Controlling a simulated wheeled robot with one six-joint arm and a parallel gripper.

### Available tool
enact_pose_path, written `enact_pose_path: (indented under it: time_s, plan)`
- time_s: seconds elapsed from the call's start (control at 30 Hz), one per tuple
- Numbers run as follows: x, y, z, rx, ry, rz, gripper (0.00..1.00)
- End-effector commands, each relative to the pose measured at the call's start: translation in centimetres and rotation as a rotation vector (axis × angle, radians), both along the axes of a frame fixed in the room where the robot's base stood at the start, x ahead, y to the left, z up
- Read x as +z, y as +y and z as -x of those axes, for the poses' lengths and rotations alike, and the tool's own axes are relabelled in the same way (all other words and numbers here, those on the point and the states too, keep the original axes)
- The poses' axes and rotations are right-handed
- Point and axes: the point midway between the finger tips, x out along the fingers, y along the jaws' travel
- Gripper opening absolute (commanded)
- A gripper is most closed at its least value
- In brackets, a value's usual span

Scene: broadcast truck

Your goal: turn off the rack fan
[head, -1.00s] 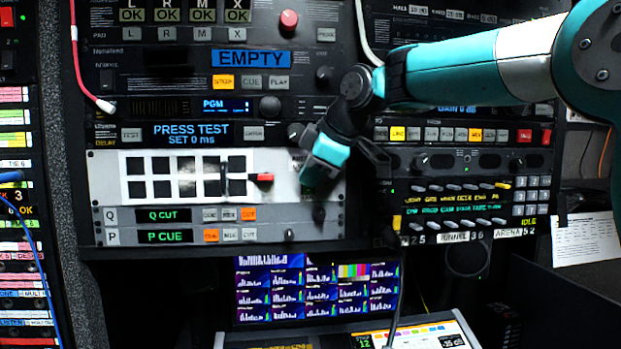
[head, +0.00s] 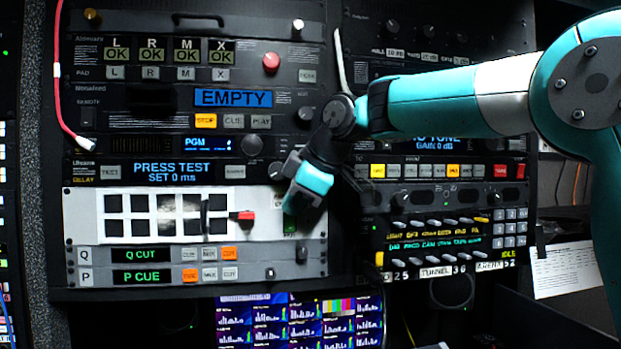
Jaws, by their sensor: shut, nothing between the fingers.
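A silver vent panel (head: 150,203) with rows of black square openings sits in the middle rack. It has a red-tipped lever (head: 245,215) right of the openings. A small green-lit switch (head: 290,224) is at the panel's right end, partly hidden by my gripper. I take this panel to be the rack fan, but its label is too small to read. My gripper (head: 292,205) is shut and empty, pointing down and left at the panel's right end, just above the green switch. I cannot tell whether it touches the switch.
A black knob (head: 303,248) stands just below the green switch. The cue panel (head: 140,275) with Q and P rows is beneath. Knobs and buttons crowd the units above, and a mixer panel (head: 440,232) stands to the right.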

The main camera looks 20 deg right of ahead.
Motion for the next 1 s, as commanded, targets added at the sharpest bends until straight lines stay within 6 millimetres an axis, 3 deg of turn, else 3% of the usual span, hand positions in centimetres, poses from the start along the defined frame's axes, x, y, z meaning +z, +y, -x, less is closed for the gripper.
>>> enact_pose_path:
  time_s: [0.13, 0.4, 0.53, 1.0]
  plan:
    - [0.0, 0.8, 2.3, 0.006, -0.002, 0.000, 0.00]
    - [6.2, -1.5, 4.3, 0.002, 0.001, 0.001, 0.00]
    - [8.0, -2.1, 5.0, 0.005, 0.004, 0.002, 0.00]
    - [8.9, -2.5, 5.7, 0.007, 0.007, 0.002, 0.00]
